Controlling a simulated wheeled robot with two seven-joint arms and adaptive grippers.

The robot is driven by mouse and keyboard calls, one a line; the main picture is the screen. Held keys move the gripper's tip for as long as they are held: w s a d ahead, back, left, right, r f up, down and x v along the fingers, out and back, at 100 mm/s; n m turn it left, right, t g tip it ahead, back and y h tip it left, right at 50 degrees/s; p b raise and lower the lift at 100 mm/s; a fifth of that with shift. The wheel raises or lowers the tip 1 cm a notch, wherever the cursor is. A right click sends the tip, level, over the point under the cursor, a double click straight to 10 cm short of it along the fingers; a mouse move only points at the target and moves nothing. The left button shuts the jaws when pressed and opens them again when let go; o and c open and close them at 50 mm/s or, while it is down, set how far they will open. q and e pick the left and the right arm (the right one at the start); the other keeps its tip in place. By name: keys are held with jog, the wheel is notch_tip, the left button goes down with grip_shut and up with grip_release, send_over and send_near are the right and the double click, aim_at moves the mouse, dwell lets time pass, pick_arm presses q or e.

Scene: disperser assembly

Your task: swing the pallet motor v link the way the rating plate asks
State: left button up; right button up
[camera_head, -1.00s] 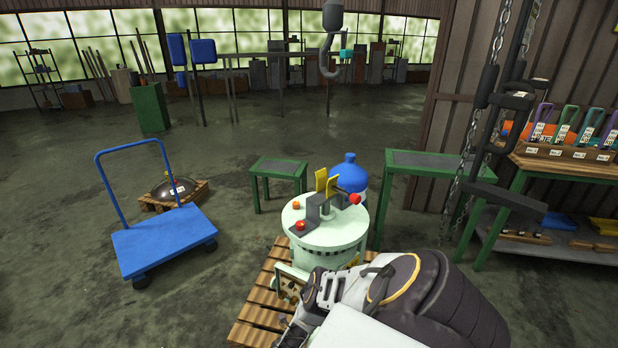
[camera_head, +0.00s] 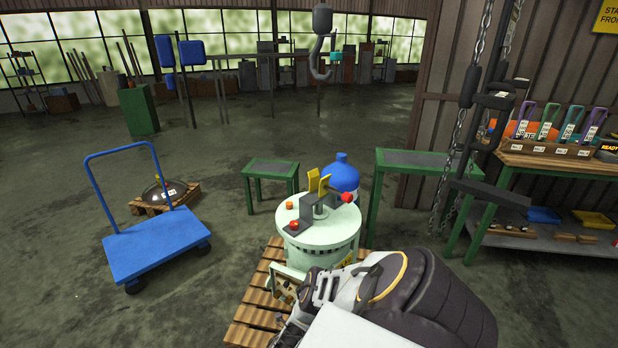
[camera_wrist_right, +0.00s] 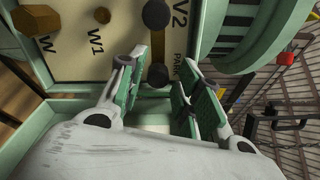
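The pallet motor (camera_head: 318,238) is a pale green drum on a wooden pallet (camera_head: 250,320). Its terminal panel (camera_head: 284,284) faces the front left and is partly hidden by my right arm. In the right wrist view, the panel (camera_wrist_right: 85,75) carries the marks W, W1, V2 and PARK. A narrow brass-coloured link (camera_wrist_right: 157,50) runs from a dark round knob (camera_wrist_right: 156,14) near V2 to a second dark knob (camera_wrist_right: 158,76) beside PARK. My right gripper (camera_wrist_right: 160,72) is open, its green-padded fingers on either side of the lower knob; contact cannot be told. My left gripper is out of view.
A blue trolley (camera_head: 155,245) stands at the left. Green tables (camera_head: 270,168) stand behind the motor beside a blue bottle (camera_head: 342,172). A chain (camera_head: 470,120) hangs at the right before a workbench (camera_head: 560,163). The floor between trolley and pallet is clear.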

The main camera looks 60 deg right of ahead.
jog(key=shift+o, duration=0.2)
jog(key=shift+a, duration=0.1)
jog(key=a, duration=1.1)
jog(key=shift+s+a, duration=0.4)
jog(key=shift+a+f, duration=0.1)
jog(key=shift+a, duration=0.05)
dwell(0.4)
